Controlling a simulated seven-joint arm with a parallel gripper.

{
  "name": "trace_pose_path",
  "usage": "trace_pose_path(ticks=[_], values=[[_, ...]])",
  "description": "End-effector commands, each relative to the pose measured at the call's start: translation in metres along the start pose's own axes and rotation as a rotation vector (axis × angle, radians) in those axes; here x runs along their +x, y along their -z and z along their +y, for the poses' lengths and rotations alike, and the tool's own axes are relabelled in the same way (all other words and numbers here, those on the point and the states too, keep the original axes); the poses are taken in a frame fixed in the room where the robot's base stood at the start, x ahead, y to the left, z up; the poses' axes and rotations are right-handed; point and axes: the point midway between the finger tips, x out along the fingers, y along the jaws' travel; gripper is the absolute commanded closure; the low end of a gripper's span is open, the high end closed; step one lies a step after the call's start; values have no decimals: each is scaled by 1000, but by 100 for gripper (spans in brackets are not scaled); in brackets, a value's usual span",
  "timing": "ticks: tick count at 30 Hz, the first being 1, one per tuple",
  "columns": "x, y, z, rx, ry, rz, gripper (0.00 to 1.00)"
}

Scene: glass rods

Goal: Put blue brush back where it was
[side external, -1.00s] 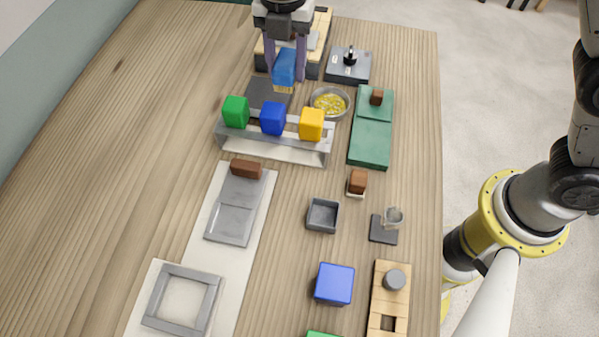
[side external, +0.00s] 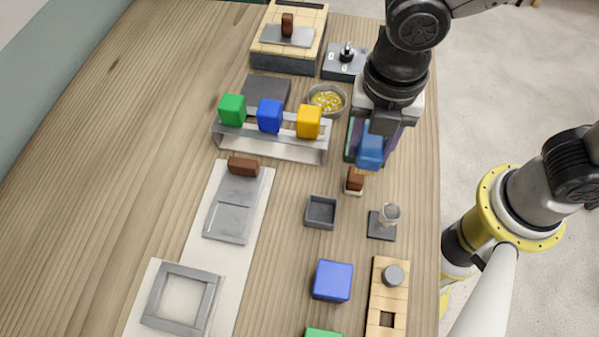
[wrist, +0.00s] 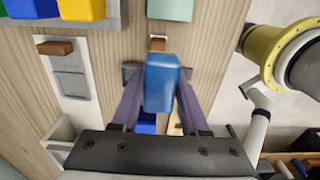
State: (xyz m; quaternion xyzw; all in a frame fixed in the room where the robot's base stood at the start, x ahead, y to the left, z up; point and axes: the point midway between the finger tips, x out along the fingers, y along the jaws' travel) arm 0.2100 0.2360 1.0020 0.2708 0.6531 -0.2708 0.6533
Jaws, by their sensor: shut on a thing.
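My gripper (side external: 378,128) is shut on a blue brush (side external: 370,152), held in the air over the near end of a green board (side external: 351,140) on the right side of the table. In the wrist view the brush's blue block (wrist: 162,85) sits between the two purple fingers. Its bristles are hidden in both current views. A grey rack (side external: 265,148) carries a green block (side external: 232,110), a darker blue block (side external: 269,115) and a yellow block (side external: 308,121), to the left of my gripper.
A bowl of yellow bits (side external: 328,98) stands behind the rack, beside a dark plate (side external: 266,91). The table's left is clear.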

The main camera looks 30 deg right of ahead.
Motion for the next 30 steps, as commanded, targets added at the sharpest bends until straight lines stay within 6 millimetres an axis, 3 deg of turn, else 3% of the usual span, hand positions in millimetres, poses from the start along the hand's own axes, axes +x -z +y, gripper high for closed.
trace_pose_path(ticks=[8,15,25,30], values=[[27,3,59,0,2,0,100],[67,5,90,-1,3,0,100],[86,6,106,-1,1,0,100],[110,6,104,-1,4,0,100]])
